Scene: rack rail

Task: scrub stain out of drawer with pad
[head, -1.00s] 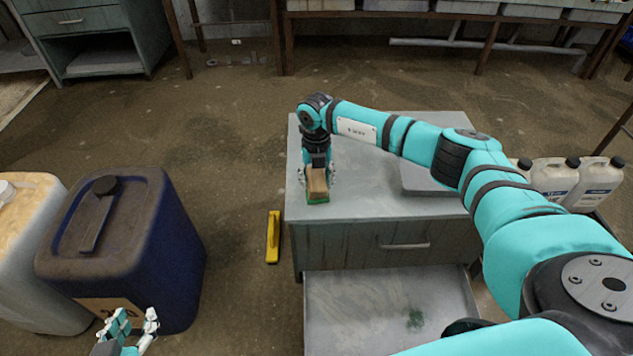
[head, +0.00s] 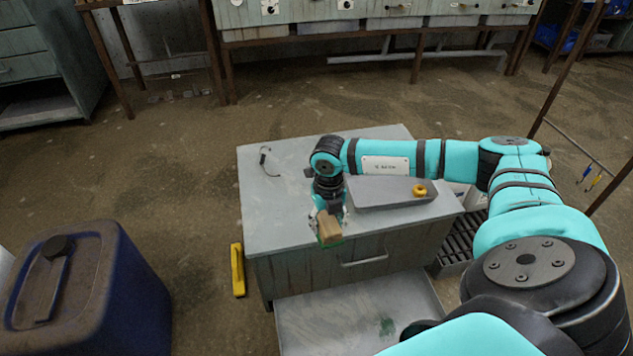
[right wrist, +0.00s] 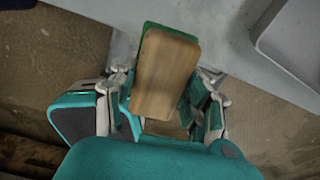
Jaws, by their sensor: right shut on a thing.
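The pad, a tan block with a green scrubbing face, shows in the head view (head: 330,226) and in the right wrist view (right wrist: 165,75). My right gripper (head: 328,217) is shut on it, near the front edge of the grey cabinet top; its fingers flank the block in the right wrist view (right wrist: 165,110). The open drawer (head: 300,318) juts out below the cabinet front. A green stain (head: 387,327) lies on the drawer floor, lower and to the right of the pad. My left gripper is not in view.
The cabinet top (head: 270,210) bears a grey tray (head: 375,197) with a yellow ring (head: 419,190). A yellow-handled tool (head: 238,270) lies on the floor left of the cabinet. A blue container (head: 120,300) stands at lower left.

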